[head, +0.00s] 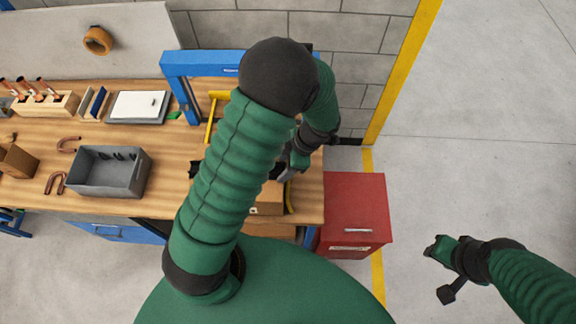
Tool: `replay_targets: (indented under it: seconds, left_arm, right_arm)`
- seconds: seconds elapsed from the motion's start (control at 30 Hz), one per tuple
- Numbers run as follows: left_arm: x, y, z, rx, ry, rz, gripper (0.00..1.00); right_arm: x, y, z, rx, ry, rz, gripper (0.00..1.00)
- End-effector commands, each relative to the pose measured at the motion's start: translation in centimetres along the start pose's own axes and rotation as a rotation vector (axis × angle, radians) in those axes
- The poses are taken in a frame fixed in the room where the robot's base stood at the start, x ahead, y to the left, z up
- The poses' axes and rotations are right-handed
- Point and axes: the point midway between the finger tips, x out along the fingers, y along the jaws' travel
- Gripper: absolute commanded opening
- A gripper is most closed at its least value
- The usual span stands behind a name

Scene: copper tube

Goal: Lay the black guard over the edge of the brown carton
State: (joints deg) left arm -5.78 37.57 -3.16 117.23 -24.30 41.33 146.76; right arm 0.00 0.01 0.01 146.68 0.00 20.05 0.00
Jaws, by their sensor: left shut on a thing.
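The brown carton (267,208) is at the front right of the wooden bench, largely hidden behind my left arm. My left gripper (287,174) is above the carton's far side and shut on a dark piece, which I take for the black guard (271,166). Most of the guard is hidden by my arm, so its tilt and whether it touches the carton cannot be told. My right gripper (436,251) is off to the right, over the floor and away from the bench. Its jaws are too small to read.
A grey bin (108,173), copper bends (56,183) and a wooden rack of tools (45,104) are on the bench's left. A red cabinet (355,213) stands beside the bench. The right floor is clear.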

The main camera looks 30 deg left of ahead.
Motion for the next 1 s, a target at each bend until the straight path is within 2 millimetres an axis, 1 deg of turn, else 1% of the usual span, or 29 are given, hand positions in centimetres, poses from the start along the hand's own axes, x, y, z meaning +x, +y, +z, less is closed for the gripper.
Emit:
replay_targets:
  seconds: [0.43, 0.47, 0.6, 0.63, 0.9, 1.0]
  left_arm:
    - [0.18, 0.06, -0.46, 0.001, 0.003, 0.000, 0.14]
    - [0.18, 0.07, -0.46, 0.001, 0.003, 0.000, 0.57]
    - [0.18, 0.07, -0.45, 0.001, 0.003, 0.000, 0.76]
    - [0.19, 0.07, -0.46, 0.001, 0.003, 0.000, 0.79]
    - [0.16, 0.07, -0.43, 0.001, 0.003, 0.000, 0.79]
    - [-0.34, 0.15, -0.38, 0.001, 0.003, 0.002, 0.79]
  right_arm:
    - [0.17, 0.01, 0.04, 0.000, 0.000, 0.000, 0.36]
    - [0.17, 0.01, 0.04, 0.000, 0.000, 0.000, 0.36]
    - [0.17, 0.01, 0.04, 0.000, 0.000, 0.000, 0.36]
    - [0.17, 0.01, 0.04, 0.000, 0.000, 0.000, 0.36]
    - [0.18, 0.00, 0.04, 0.000, 0.000, 0.000, 0.36]
    - [0.39, 0.00, 0.09, 0.000, 0.000, 0.000, 0.36]
